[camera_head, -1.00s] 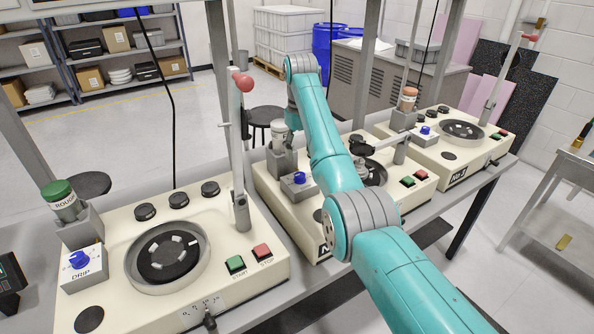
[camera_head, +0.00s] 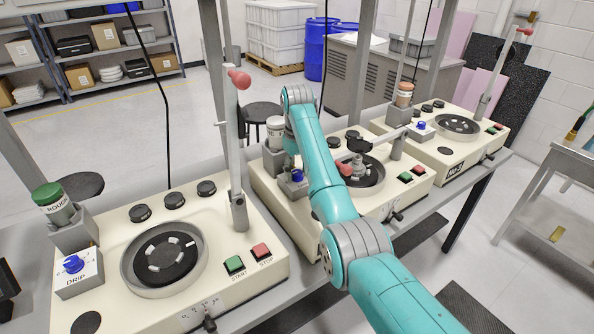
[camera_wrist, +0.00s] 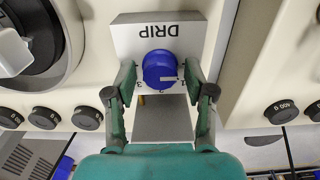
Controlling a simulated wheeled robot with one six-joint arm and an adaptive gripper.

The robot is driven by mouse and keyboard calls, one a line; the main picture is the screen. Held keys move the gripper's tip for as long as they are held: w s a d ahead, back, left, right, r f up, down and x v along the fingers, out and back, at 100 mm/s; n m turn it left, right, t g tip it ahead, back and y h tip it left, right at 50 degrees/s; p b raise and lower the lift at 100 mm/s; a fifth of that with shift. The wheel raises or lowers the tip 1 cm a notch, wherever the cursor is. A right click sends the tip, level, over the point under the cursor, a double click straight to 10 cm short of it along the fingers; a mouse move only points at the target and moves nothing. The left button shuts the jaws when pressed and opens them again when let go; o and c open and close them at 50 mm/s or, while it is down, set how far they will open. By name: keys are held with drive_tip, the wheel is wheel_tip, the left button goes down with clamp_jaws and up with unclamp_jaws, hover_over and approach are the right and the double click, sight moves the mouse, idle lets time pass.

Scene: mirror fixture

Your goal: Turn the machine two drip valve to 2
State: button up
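The machine two drip valve is a blue round knob (camera_head: 298,175) on a small light box of the middle machine. In the wrist view the blue knob (camera_wrist: 158,69) sits on a plate (camera_wrist: 125,40) lettered DRIP, upside down. Its pale pointer mark points right, near small figures that are hard to read. My gripper (camera_wrist: 158,78) is open, with one finger on each side of the knob and gaps between. I see no contact. In the head view my arm hides most of the gripper.
Machine two's round plate (camera_head: 371,172) and lever with a red ball (camera_head: 345,169) are right of my arm. The left machine has its own blue drip knob (camera_head: 73,264) and an upright red-tipped lever (camera_head: 239,78). Green and red buttons (camera_head: 411,173) are at the right.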

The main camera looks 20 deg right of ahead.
clamp_jaws()
drive_tip(key=shift+m, duration=0.4)
drive_tip(key=m, duration=0.3)
drive_tip(key=shift+m, duration=0.4)
drive_tip(key=m, duration=0.9)
drive_tip(key=shift+m, duration=2)
